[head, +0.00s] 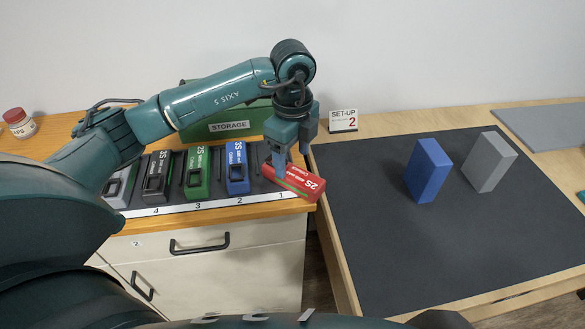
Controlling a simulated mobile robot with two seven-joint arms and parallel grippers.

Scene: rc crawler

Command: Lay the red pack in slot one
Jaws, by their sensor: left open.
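The red pack (299,182) lies skewed at the slot one end of the dark slotted tray (182,206), above the number 1 label. Its right end reaches to the right edge of the wooden top. Whether it rests flat or tilted is hard to tell. My left gripper (288,160) is open, pointing down right at the pack's back left part; I cannot tell if a finger touches it. The pack and gripper hide most of slot one. My right gripper is not in view.
Blue (237,168), green (198,173) and black (157,176) packs stand in slots two to four. A green storage box (192,131) is behind. On the dark mat (400,255) at right stand a blue block (427,171) and a grey block (490,162). A set-up sign (343,120) stands behind.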

